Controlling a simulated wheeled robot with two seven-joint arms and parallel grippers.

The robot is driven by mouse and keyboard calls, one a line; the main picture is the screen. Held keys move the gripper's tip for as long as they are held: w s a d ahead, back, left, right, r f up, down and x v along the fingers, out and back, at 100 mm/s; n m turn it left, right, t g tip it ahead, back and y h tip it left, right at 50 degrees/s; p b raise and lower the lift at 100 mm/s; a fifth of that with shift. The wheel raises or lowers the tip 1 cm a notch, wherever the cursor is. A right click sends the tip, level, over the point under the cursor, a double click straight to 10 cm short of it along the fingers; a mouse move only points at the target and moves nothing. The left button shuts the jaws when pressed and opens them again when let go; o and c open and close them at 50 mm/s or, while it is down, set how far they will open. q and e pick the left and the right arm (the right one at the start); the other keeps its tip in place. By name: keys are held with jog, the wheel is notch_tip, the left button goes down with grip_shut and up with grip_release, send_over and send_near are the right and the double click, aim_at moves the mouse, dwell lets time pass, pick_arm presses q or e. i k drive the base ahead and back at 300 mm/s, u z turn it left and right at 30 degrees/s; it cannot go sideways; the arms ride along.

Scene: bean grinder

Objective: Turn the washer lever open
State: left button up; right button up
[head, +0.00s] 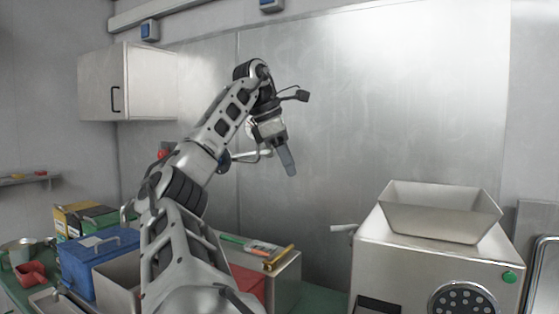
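My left gripper (287,160) is raised in front of the steel wall, with its fingers pointing down and slightly right. The fingers overlap in this view, so their opening cannot be told; I see nothing held. A silver lever (343,228) sticks out from the left side of the steel grinder (430,260), below and right of the gripper and well apart from it. A pale metal rod (248,155) shows behind my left wrist, partly hidden. I cannot tell which of these is the washer lever. My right gripper is not in view.
A wall cabinet (120,82) hangs at the upper left. The air right of the gripper is clear.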

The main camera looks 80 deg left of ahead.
aim_at(341, 228)
jog(key=k, duration=1.1)
